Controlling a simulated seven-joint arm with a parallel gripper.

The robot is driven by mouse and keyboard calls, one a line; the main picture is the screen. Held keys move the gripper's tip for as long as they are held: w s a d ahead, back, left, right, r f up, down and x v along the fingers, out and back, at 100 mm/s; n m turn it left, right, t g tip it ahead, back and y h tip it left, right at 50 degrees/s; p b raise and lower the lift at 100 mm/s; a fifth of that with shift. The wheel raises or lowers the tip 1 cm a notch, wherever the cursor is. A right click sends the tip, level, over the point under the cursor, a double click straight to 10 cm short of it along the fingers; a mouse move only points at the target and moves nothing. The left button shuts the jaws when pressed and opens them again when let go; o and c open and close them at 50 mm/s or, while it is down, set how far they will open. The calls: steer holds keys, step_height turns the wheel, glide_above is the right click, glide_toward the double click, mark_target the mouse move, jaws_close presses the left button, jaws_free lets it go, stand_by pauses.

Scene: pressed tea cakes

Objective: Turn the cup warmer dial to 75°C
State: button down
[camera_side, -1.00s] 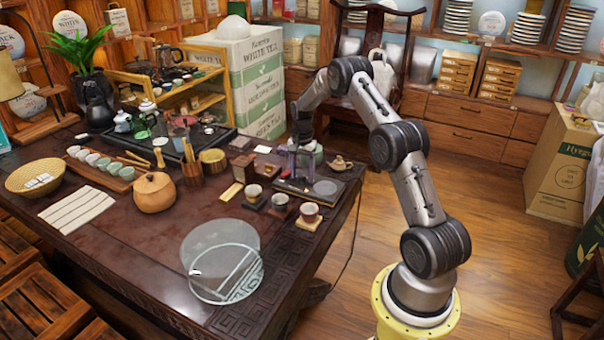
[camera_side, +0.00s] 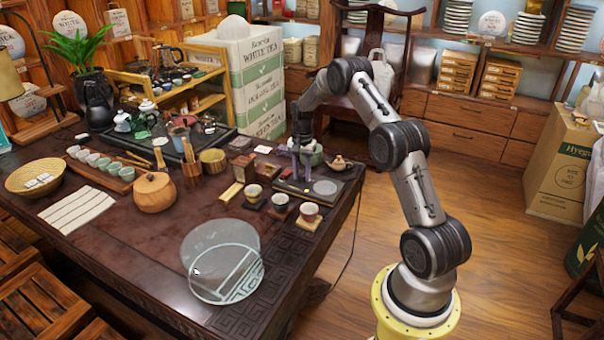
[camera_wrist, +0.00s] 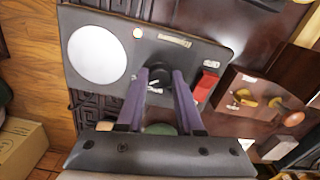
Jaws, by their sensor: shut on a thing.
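The cup warmer (camera_side: 298,186) is a dark flat plate near the right end of the tea table. Its round pale heating disc (camera_wrist: 98,54) shows at the left in the wrist view, and a red switch (camera_wrist: 205,84) sits at its right. The black dial (camera_wrist: 159,75) lies between my fingertips. My gripper (camera_wrist: 157,80) is shut on the dial, one finger on each side. In the side view my gripper (camera_side: 301,172) reaches down to the warmer and hides the dial. The dial's markings are too small to read.
Several small cups stand just in front of the warmer, including a red-banded cup (camera_side: 309,211). A small teapot (camera_side: 338,162) stands behind it to the right. A round glass disc (camera_side: 225,275) lies on the table's front part, with bare tabletop around it.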

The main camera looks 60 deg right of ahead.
mark_target(302, 176)
steer(key=c, duration=0.5)
jaws_free()
steer(key=shift+c, duration=0.2)
step_height(302, 176, up, 14)
